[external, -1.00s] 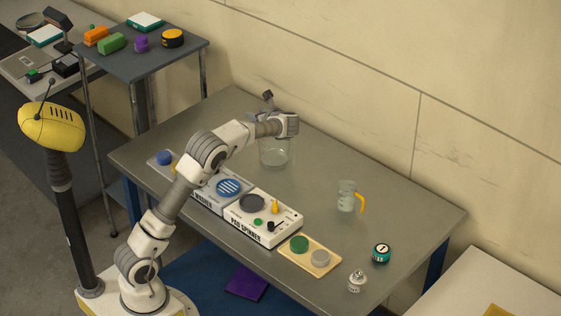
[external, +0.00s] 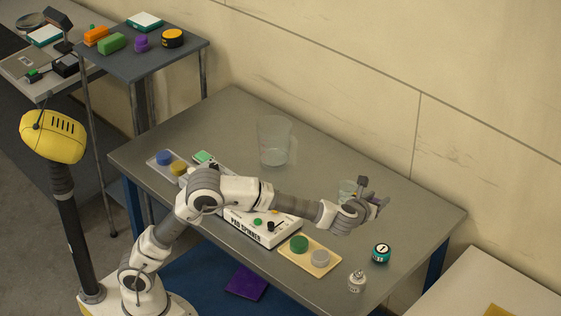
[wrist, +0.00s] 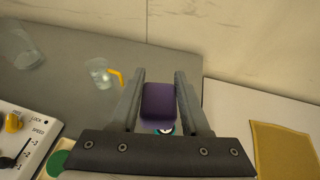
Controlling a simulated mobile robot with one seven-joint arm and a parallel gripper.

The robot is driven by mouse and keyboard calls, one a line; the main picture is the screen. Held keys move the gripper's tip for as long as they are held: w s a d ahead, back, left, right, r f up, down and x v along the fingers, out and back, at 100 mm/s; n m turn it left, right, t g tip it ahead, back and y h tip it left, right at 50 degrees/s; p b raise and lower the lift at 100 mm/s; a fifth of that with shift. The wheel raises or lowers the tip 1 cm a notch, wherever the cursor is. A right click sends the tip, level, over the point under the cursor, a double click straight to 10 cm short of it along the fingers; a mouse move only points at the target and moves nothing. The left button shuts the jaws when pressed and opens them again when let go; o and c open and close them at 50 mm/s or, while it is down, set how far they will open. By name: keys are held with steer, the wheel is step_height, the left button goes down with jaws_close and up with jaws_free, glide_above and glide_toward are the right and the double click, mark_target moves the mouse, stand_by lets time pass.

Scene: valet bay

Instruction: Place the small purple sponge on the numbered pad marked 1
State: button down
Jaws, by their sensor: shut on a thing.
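The small purple sponge (wrist: 158,102) is between the two fingers of my gripper (wrist: 160,92) in the wrist view. My gripper is shut on it, and it is held above the table's right part. In the external view my gripper (external: 377,203) is near the clear jug, and the sponge is hard to make out there. A teal round container (external: 381,253) with a dark mark on its white top stands nearby on the table. I cannot clearly make out a numbered pad marked 1.
The clear jug with a yellow handle (wrist: 103,74) and a large clear beaker (external: 275,142) stand on the table. The pad spinner (external: 262,226), a tray with green and grey discs (external: 322,268) and a small bottle (external: 357,281) are nearby. A yellow mat (wrist: 285,152) lies on the white surface at right.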

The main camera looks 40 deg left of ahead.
steer(key=s+d+m+h, duration=0.2)
steer(key=s+d+h, duration=0.1)
steer(key=s+d, duration=0.4)
steer(key=b, duration=0.3)
glide_above(386, 245)
step_height(386, 245, down, 12)
steer(key=shift+s+r, duration=0.1)
steer(key=shift+f+b, duration=0.65)
steer(key=shift+f, duration=1.4)
steer(key=shift+f, duration=0.1)
steer(key=shift+f, duration=0.15)
steer(key=shift+c, duration=1.9)
jaws_free()
